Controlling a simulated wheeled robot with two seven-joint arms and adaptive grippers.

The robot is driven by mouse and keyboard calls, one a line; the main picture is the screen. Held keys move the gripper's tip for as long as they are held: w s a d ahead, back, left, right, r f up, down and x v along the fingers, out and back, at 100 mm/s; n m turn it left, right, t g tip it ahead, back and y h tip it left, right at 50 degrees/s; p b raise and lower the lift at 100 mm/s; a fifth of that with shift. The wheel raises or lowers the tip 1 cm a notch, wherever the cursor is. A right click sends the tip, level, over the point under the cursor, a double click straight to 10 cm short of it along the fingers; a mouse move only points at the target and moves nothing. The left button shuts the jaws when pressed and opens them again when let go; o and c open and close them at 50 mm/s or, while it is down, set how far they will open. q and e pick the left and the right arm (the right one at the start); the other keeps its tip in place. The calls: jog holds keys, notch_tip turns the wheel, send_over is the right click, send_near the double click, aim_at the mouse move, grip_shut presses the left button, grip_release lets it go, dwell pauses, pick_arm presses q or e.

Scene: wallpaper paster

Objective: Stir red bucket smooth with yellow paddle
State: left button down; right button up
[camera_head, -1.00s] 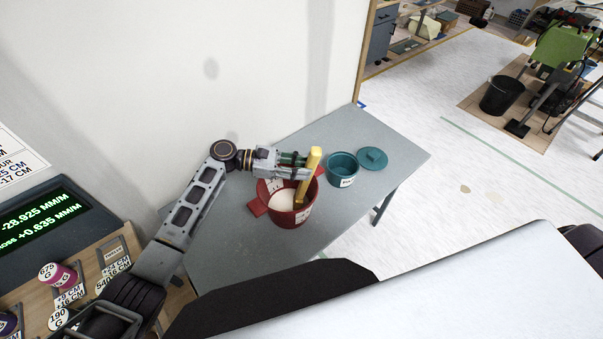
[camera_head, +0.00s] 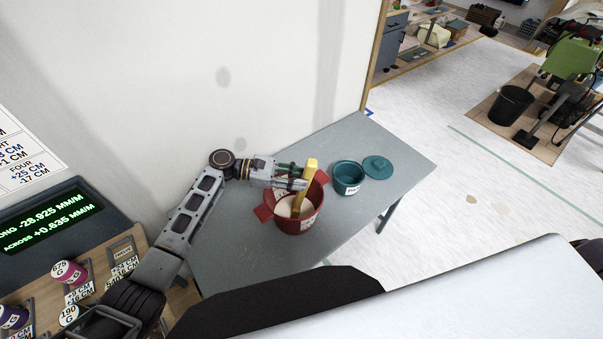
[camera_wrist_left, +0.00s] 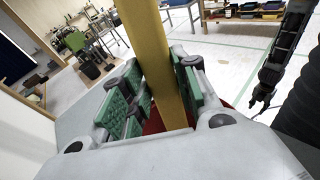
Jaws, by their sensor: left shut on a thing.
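The red bucket (camera_head: 294,222) stands on the grey table and holds a pale, creamy content (camera_head: 287,206). The yellow paddle (camera_head: 310,168) stands nearly upright, slightly tilted, with its lower end inside the bucket. My left gripper (camera_head: 299,182) is above the bucket and shut on the paddle. In the left wrist view the green finger pads (camera_wrist_left: 160,92) press on both sides of the yellow shaft (camera_wrist_left: 147,40). The paddle's lower end is hidden in the bucket. My right gripper shows at the right of the left wrist view (camera_wrist_left: 259,104), fingers apart and empty.
A teal bucket (camera_head: 348,181) stands close to the right of the red one, with a teal lid (camera_head: 378,167) beyond it. Something flat and red (camera_head: 263,213) lies left of the red bucket. The grey table (camera_head: 245,245) is clear at front left. A white wall stands behind.

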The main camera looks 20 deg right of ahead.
pick_arm(q)
jog(key=shift+s+a, duration=0.1)
jog(key=shift+r, duration=0.15)
dwell(0.3)
jog(key=shift+s+d+r, duration=0.35)
jog(key=shift+d+r, duration=0.1)
jog(key=shift+r, duration=2.3)
jog(key=shift+s+d+r, duration=0.3)
jog(key=shift+d+r, duration=0.15)
jog(key=shift+r, duration=2.35)
jog(key=shift+s+d+r, duration=0.35)
jog(key=shift+d+r, duration=0.1)
jog(key=shift+r, duration=2.3)
jog(key=shift+r, duration=2.5)
